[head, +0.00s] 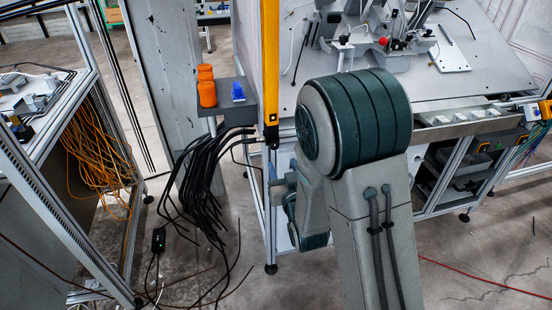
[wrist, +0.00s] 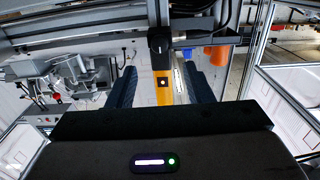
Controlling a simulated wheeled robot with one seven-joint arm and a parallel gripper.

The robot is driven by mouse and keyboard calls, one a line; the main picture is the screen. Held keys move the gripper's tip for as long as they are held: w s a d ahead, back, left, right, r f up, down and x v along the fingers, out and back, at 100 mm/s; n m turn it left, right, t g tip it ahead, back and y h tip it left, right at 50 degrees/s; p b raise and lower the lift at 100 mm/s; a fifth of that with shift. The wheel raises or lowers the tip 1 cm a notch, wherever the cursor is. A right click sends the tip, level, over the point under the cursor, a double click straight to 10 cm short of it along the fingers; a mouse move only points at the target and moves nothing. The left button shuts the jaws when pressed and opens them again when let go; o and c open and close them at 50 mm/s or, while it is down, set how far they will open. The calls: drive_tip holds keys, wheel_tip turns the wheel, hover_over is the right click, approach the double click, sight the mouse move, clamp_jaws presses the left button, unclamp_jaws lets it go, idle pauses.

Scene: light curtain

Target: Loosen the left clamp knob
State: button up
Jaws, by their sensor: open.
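The yellow light curtain bar (head: 270,60) stands upright in the head view, with a black end piece (head: 271,135) at its bottom. In the wrist view the yellow bar (wrist: 163,88) runs up to a dark clamp knob (wrist: 160,41) on the metal frame. I cannot tell whether this is the left knob. My gripper (wrist: 159,86) is open, with its dark blue fingers apart on either side of the bar in the picture. The knob shows beyond the fingertips and I see no contact. In the head view my arm largely hides the gripper.
Orange bottles (head: 206,86) and a blue item (head: 238,92) stand on a small grey shelf (head: 222,108) left of the bar. Black cables (head: 205,175) hang below it. A workbench (head: 455,85) with fixtures lies behind my arm.

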sight(275, 147)
drive_tip(key=p+x, duration=0.2)
drive_tip(key=x, duration=0.6)
drive_tip(key=shift+w, duration=0.15)
drive_tip(key=c, duration=1)
